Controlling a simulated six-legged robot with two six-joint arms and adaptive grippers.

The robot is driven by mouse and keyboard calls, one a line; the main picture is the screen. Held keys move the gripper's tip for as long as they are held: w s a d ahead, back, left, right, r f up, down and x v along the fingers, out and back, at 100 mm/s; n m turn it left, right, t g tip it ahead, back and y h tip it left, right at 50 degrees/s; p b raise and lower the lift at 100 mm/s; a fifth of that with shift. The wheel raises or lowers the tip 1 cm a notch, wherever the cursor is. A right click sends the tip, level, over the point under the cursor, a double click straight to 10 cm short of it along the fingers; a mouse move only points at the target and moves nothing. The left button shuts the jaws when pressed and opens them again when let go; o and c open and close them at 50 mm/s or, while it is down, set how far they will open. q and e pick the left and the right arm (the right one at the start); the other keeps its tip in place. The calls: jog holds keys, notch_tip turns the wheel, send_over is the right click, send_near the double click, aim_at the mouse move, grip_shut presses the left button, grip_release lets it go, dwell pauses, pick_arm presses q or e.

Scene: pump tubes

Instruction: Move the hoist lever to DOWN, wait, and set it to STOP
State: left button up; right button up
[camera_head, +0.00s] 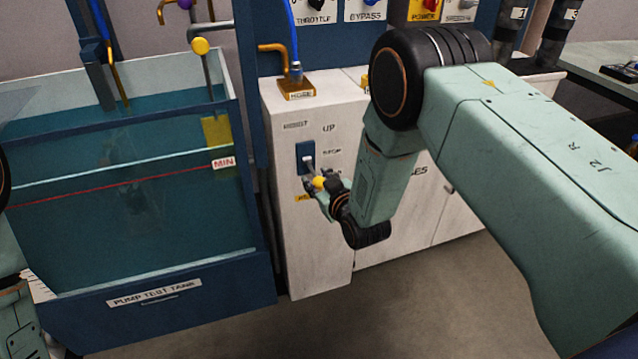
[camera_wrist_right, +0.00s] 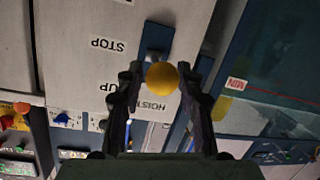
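The hoist lever's yellow knob (camera_head: 319,183) stands out from a blue switch plate (camera_head: 304,153) on the white cabinet. UP and STOP labels show beside it; the lower label is mostly hidden by my right gripper (camera_head: 324,189). The lever's shaft slants out and downward in the head view; its exact setting I cannot tell. In the upside-down right wrist view, the knob (camera_wrist_right: 162,78) is between the two fingers of my right gripper (camera_wrist_right: 160,72). The fingers stand apart, with a small gap at the left; firm contact does not show. My left gripper is out of view.
A blue pump test tank (camera_head: 155,298) with water stands left of the cabinet (camera_head: 318,258). A yellow-based hose fitting (camera_head: 296,88) sits on the cabinet top. A control panel with THROTTLE, BYPASS and POWER labels is behind. The floor in front is clear.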

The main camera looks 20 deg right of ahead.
jog(key=shift+o, duration=1.3)
jog(key=shift+s+f, duration=0.15)
jog(key=shift+f, duration=0.05)
jog(key=shift+s, duration=0.2)
jog(key=v, duration=1.1)
jog(key=shift+s+r, duration=0.2)
jog(key=shift+s, duration=0.05)
jog(key=shift+d, duration=0.1)
